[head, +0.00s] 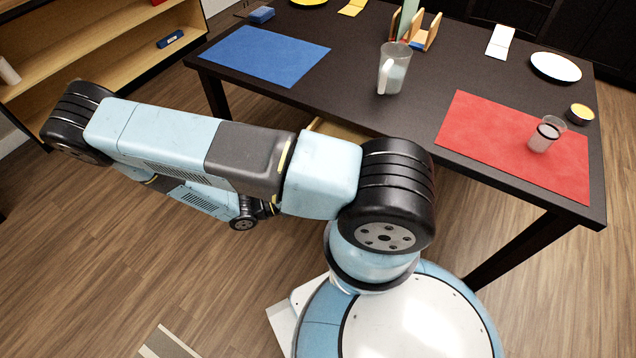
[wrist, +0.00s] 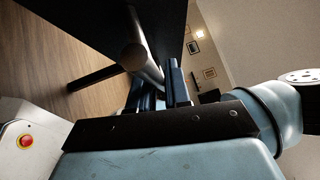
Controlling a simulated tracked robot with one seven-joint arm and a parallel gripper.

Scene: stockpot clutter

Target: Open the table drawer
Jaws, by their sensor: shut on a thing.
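The dark table (head: 350,60) stands in front of me in the head view. A strip of pale wood, which looks like the inside of the table drawer (head: 340,131), shows at its front edge behind my arm, so the drawer appears partly pulled out. In the wrist view a rounded bar, apparently the drawer handle (wrist: 134,56), runs down from the dark table front to between the fingers of my gripper (wrist: 163,88). My gripper is shut on this bar. In the head view my arm hides the gripper, the handle and most of the drawer front.
On the table are a blue mat (head: 262,54), a glass pitcher (head: 392,70), a wooden rack (head: 425,35), a red mat (head: 515,140) with a glass (head: 545,136), and a white plate (head: 556,67). A wooden shelf (head: 90,50) stands at left. Open floor (head: 100,250) lies at lower left.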

